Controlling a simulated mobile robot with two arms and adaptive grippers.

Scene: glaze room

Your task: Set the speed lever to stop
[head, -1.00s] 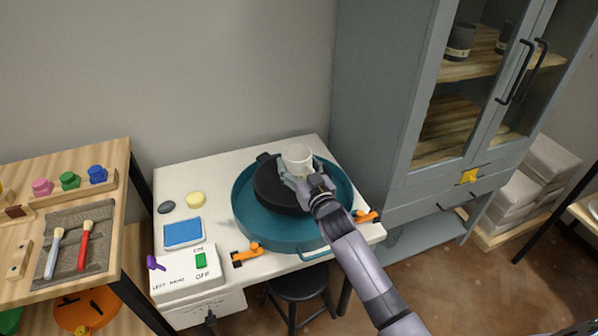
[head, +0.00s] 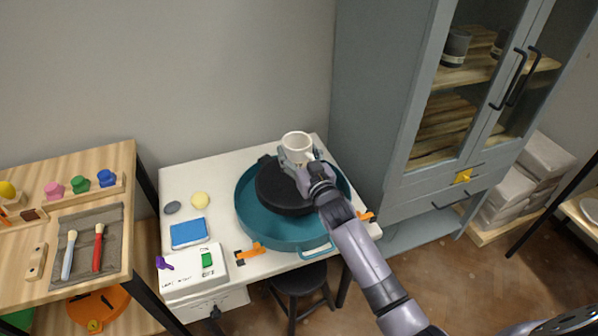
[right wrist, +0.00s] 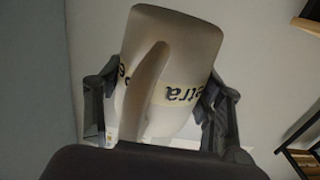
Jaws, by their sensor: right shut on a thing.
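The control box (head: 190,282) stands at the front left of the white table. A purple lever (head: 164,263) sticks up at its left end, over small lettering too small to read surely. A green switch (head: 207,260) sits to its right by ON/OFF lettering. My right gripper (head: 297,158) is shut on a white mug (head: 295,142), over the black wheel head (head: 283,188) in the teal basin. In the right wrist view the mug (right wrist: 172,60) sits between both fingers, handle towards the camera, with part of a name on a pale band. My left gripper is not in view.
The teal basin (head: 245,228) fills the table's right side, with orange clamps (head: 249,252) at its edge. A blue sponge-like block (head: 188,233) lies behind the control box. A grey cabinet (head: 385,110) stands close at right; a tool bench (head: 112,280) at left.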

